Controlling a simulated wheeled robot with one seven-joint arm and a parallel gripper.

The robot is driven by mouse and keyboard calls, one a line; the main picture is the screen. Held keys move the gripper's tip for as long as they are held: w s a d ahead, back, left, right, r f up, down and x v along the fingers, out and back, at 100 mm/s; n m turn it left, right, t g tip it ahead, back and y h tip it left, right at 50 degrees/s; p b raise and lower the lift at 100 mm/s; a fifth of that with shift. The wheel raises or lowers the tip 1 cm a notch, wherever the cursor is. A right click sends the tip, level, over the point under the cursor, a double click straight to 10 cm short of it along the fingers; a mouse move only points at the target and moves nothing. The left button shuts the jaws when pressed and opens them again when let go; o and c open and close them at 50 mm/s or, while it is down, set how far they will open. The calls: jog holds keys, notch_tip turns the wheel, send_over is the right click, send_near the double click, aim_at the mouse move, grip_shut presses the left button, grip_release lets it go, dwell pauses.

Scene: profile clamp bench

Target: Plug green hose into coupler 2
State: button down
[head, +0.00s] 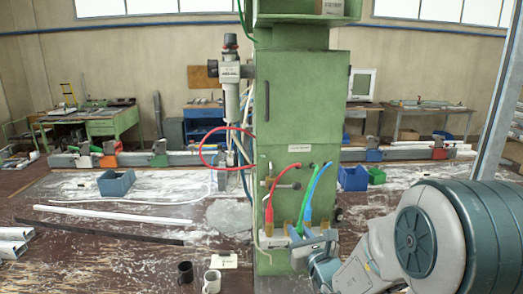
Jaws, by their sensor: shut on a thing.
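The green hose (307,207) comes down from the right of the green column's front to the coupler row. My gripper (303,235) is at its lower end, reached from the lower right by my arm, and is shut on it. The view is too small to show whether the hose end is seated in a coupler. The couplers (270,231) sit in a low row on the column; their numbers are not readable, and my gripper hides part of the row. The blue hose (318,186) and red hose (274,188) run down close beside the green one.
The green column (300,100) stands directly behind the hoses. A red hose loop (202,152) and an air filter unit (230,80) hang on its left. Two mugs, one dark (185,271) and one white (212,281), stand at the bottom left.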

aim_at(285, 196)
jog(key=shift+w, duration=0.1)
dwell(0.3)
jog(key=shift+w+d+b+x, duration=0.15)
jog(key=shift+d+b+x, duration=0.4)
jog(key=shift+x, duration=1.95)
jog(key=shift+w+d+b+x, duration=0.2)
jog(key=shift+d+b+x, duration=0.35)
jog(key=shift+x, duration=1.95)
jog(key=shift+w+d+b+x, duration=0.15)
jog(key=shift+d+b+x, duration=0.4)
jog(key=shift+x, duration=1.9)
jog(key=shift+b, duration=0.85)
jog(key=shift+f+b, duration=0.25)
jog(key=shift+b, duration=0.8)
